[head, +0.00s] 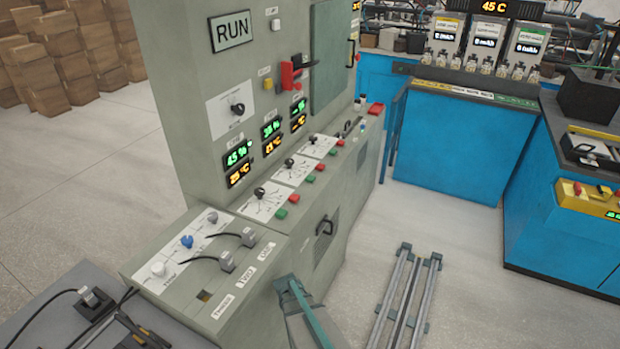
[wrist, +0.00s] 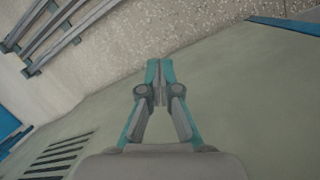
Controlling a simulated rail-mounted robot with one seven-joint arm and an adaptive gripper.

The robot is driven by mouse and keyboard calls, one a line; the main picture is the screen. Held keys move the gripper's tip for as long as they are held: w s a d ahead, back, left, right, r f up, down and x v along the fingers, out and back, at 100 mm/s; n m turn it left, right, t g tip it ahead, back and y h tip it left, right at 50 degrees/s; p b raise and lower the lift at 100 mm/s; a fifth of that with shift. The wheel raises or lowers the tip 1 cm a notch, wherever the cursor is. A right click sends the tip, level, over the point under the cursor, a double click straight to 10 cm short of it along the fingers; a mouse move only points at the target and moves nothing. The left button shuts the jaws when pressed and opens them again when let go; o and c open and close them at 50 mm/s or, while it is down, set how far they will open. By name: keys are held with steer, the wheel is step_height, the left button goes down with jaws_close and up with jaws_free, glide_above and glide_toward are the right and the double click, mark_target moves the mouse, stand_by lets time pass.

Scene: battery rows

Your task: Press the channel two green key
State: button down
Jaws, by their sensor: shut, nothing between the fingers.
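Three pairs of small keys, each green beside red, run along the sloped desk of the grey-green cabinet in the head view. The middle pair's green key (head: 310,180) lies left of and nearer than its red key (head: 320,167). I take this pair as channel two by position; its label is too small to read. My gripper (wrist: 158,84) is shut and empty, its teal fingertips together in the wrist view. Part of it shows low in the head view, in front of the cabinet's lower front and well away from the keys. No key shows in the wrist view.
The near green key (head: 282,213) and far green key (head: 333,153) flank the middle one. A black handle (head: 325,227) projects from the cabinet front. Open floor separates the cabinet from blue benches (head: 455,150).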

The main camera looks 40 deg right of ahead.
steer(key=w+d+r+m+t+p, duration=0.25)
steer(key=w+d+r+t, duration=0.35)
steer(key=w+d+r, duration=1.05)
steer(key=w+d+r+m+t+h, duration=0.15)
steer(key=w+d+r, duration=0.25)
steer(key=d+r, duration=0.55)
steer(key=w+d+r+m+t, duration=0.1)
steer(key=w+d+r+t, duration=0.25)
steer(key=d+r, duration=0.6)
step_height(320, 180, up, 9)
steer(key=m+y+p, duration=0.1)
steer(key=m+y, duration=0.2)
steer(key=m, duration=0.1)
glide_above(312, 178)
steer(key=shift+w+t, duration=0.1)
steer(key=shift+t, duration=0.2)
steer(key=shift+f, duration=0.15)
step_height(312, 178, down, 8)
steer(key=b, duration=0.2)
steer(key=shift+r+b, duration=0.25)
steer(key=shift+b, duration=0.1)
steer(key=shift+f+b, duration=0.35)
steer(key=shift+f, duration=0.25)
